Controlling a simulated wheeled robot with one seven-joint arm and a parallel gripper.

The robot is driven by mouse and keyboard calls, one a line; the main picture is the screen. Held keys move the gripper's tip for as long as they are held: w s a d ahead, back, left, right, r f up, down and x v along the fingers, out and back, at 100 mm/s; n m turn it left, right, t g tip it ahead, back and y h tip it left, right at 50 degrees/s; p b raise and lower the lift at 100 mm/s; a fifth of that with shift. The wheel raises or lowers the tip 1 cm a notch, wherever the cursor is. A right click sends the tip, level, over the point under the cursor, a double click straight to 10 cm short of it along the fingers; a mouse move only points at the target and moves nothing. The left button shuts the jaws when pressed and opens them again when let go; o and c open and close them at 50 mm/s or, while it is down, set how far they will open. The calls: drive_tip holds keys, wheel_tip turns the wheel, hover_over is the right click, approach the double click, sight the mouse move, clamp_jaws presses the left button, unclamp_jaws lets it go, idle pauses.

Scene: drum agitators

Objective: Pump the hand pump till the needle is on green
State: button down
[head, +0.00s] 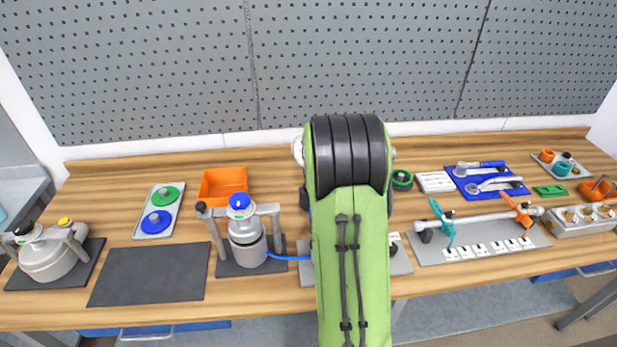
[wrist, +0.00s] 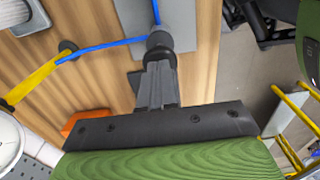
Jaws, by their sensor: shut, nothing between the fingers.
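In the head view my green arm hides my gripper and most of what stands behind it, so the hand pump is not clearly seen there. A grey base plate (head: 401,262) shows on both sides of the arm. In the wrist view my gripper (wrist: 158,66) has its fingers together, right at a dark round knob (wrist: 158,42) over a grey plate (wrist: 181,20). I cannot tell whether they touch. The knob may be part of the pump. A white round rim (wrist: 8,142), perhaps the gauge, is cut off at the left. No needle or green zone is visible.
A blue hose (head: 287,257) runs from the grey vessel (head: 247,245) towards the plate behind my arm. An orange bin (head: 222,183) and a dark mat (head: 150,275) lie left. A plate with teal and orange levers (head: 480,250) lies right. A pegboard (head: 350,60) closes the back.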

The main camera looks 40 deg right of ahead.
drive_tip(key=shift+s+f+b, duration=0.1)
drive_tip(key=shift+f+b, duration=1.45)
drive_tip(key=shift+f, duration=0.75)
wheel_tip(320, 180, up, 6)
drive_tip(key=p, duration=0.4)
drive_tip(key=shift+f, duration=0.1)
wheel_tip(320, 180, up, 6)
drive_tip(key=p, duration=0.5)
